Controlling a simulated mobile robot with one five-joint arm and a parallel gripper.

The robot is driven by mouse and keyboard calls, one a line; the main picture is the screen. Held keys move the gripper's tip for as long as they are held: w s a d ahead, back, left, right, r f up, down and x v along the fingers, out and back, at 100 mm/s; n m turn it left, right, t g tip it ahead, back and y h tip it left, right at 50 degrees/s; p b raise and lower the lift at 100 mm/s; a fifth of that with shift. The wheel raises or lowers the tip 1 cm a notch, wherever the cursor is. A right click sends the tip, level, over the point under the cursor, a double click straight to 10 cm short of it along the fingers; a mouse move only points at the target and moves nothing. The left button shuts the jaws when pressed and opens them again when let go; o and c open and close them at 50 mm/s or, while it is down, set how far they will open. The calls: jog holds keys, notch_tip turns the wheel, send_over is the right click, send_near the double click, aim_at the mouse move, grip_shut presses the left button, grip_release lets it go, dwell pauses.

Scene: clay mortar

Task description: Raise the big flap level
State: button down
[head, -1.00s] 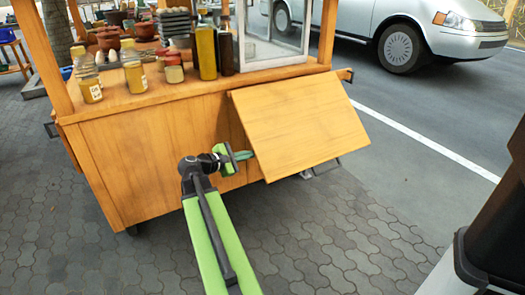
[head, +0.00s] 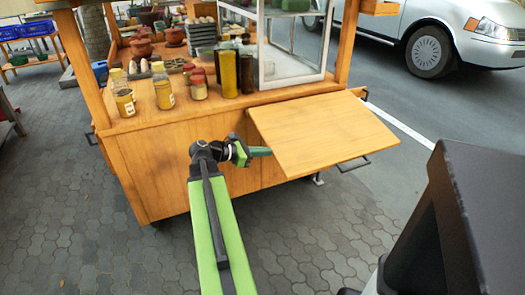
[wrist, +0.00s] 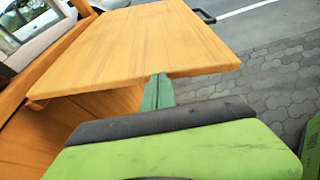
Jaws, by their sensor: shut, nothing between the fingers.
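The big flap (head: 325,130) is a wooden board hinged along the cart's right front edge. In the head view it slopes slightly down from the hinge, near level. It also shows in the wrist view (wrist: 140,42), with its underside open to the cart's front panel below. My gripper (head: 262,152) is shut and empty, with its green fingertips at the flap's left lower edge. In the wrist view the fingers (wrist: 158,92) reach up to the flap's near edge and seem to touch or pass just under it. Their exact contact is hidden.
The wooden cart (head: 150,175) carries jars (head: 163,90), bottles (head: 230,72) and a glass case (head: 290,45). A dark metal handle (head: 353,164) sticks out beyond the flap. A black box-like object (head: 470,215) stands at the right. Paving in front is clear.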

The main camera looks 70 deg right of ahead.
jog(key=shift+s+d+r+p, duration=0.1)
jog(key=shift+s+r+p, duration=0.15)
jog(key=shift+r+p, duration=0.25)
jog(key=shift+s+r+p, duration=0.2)
jog(key=shift+r+p, duration=0.1)
jog(key=shift+r, duration=0.4)
